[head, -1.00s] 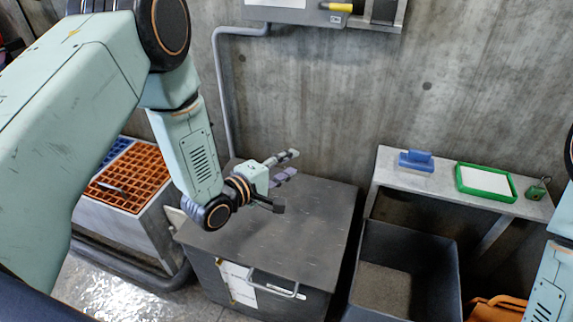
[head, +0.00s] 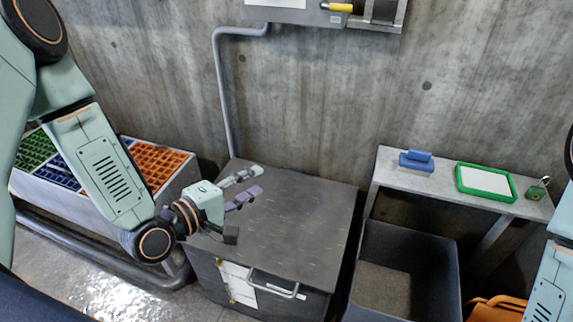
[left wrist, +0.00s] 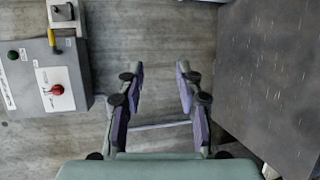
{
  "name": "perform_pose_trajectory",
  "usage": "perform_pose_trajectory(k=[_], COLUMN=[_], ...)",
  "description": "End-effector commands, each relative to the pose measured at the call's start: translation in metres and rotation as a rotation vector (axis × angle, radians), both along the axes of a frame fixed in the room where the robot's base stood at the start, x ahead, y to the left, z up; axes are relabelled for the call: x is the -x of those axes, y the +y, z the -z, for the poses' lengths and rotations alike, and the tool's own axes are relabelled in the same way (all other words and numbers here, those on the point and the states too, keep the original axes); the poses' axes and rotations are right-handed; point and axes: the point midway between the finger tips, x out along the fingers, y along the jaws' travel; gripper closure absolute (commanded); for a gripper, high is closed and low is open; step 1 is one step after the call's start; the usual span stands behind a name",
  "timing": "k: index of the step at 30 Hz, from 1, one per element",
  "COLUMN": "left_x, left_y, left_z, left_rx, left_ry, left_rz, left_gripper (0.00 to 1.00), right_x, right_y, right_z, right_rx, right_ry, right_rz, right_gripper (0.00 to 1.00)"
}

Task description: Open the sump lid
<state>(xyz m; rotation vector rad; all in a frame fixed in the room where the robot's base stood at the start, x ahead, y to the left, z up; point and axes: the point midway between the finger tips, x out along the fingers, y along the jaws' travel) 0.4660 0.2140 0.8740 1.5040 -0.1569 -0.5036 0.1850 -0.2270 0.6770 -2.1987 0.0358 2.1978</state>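The sump lid (head: 290,215) appears to be the flat dark grey metal top of the box in the middle of the head view. It lies level and closed, with a bar handle (head: 273,286) on the front below its edge. The lid also fills the right of the left wrist view (left wrist: 275,75). My left gripper (head: 250,186) is over the lid's left part, its fingers apart and empty, pointing toward the wall. In the left wrist view its two fingers (left wrist: 160,75) stand wide apart with nothing between them. My right gripper is out of view; only part of that arm shows.
An open dark bin (head: 410,235) stands right of the box. A shelf (head: 388,178) holds a blue block (head: 417,161), a green-framed tray (head: 486,182) and a padlock (head: 538,188). Coloured crates (head: 160,165) stand left. A control panel (left wrist: 50,85) is on the wall.

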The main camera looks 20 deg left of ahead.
Motion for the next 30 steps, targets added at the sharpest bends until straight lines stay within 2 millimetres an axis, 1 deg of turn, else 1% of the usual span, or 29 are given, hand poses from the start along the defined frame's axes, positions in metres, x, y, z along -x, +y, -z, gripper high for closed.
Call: perform_pose_trajectory(k=[6,14,20,23,26,30], left_x=[0.006,0.006,0.006,0.008,0.014,0.023], left_y=[0.002,0.002,0.002,0.002,0.002,0.002], left_z=[-0.002,-0.002,-0.001,0.008,0.027,0.059], left_rx=[0.001,0.001,0.001,0.001,0.001,-0.001], left_ry=[-0.002,-0.002,-0.001,0.008,0.029,0.063], left_rz=[0.001,0.002,0.001,0.002,0.002,0.001], left_gripper=[0.64,0.65,0.82,0.91,0.99,1.0], right_x=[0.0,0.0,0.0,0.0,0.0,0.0], right_y=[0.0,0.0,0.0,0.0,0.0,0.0], right_z=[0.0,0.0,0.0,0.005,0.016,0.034], right_rx=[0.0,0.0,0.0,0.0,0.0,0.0], right_ry=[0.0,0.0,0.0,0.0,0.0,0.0], right_rz=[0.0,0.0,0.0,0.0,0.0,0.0], right_gripper=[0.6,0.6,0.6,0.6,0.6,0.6])
